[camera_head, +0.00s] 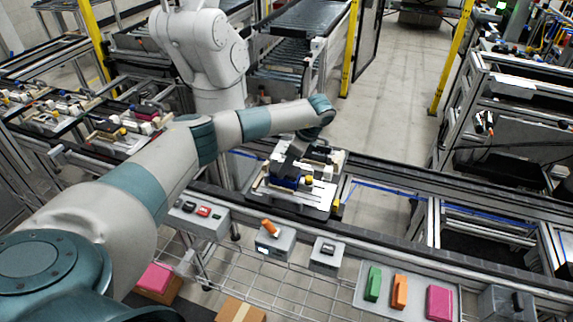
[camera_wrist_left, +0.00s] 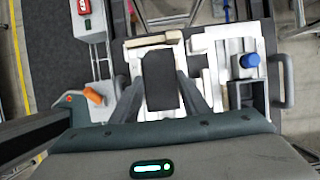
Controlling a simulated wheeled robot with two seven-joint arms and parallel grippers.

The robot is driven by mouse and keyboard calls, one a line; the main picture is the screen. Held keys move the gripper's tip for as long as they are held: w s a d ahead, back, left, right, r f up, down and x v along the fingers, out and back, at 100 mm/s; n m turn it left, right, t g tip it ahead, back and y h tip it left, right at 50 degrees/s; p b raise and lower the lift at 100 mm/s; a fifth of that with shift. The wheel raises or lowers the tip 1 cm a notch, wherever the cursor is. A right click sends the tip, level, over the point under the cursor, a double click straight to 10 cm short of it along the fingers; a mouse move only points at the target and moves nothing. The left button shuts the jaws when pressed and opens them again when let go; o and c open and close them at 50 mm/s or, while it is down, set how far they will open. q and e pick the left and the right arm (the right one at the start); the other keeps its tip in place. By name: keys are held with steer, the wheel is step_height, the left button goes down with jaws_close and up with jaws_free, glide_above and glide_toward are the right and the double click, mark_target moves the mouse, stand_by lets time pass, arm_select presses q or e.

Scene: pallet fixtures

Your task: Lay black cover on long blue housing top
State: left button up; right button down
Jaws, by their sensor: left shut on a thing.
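My left gripper (camera_head: 292,160) is over the pallet fixture (camera_head: 318,198) in the head view, pointing down at it. In the left wrist view, the left gripper (camera_wrist_left: 161,98) is shut on the black cover (camera_wrist_left: 159,78), a dark flat rectangular piece between its two fingers. A blue part (camera_head: 285,183), likely the long blue housing, shows just under the gripper in the head view. In the left wrist view the cover hides what lies beneath it, so I cannot tell whether it touches the housing. My right gripper is not in view.
The pallet sits on a conveyor rail (camera_head: 400,214). In the left wrist view a blue round piece (camera_wrist_left: 249,61) stands to the right of the cover. A grey tray (camera_head: 408,296) holds green, orange and pink blocks. Button boxes (camera_head: 197,216) line the near side.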

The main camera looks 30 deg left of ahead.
arm_select(q)
steer(key=shift+f+b, duration=0.35)
steer(key=shift+f, duration=0.1)
stand_by(0.3)
steer(key=o, duration=1.1)
steer(key=shift+d+r, duration=0.1)
steer(key=shift+r, duration=0.1)
steer(key=b+v, duration=0.5)
steer(key=v, duration=1.2)
steer(key=shift+b, duration=0.35)
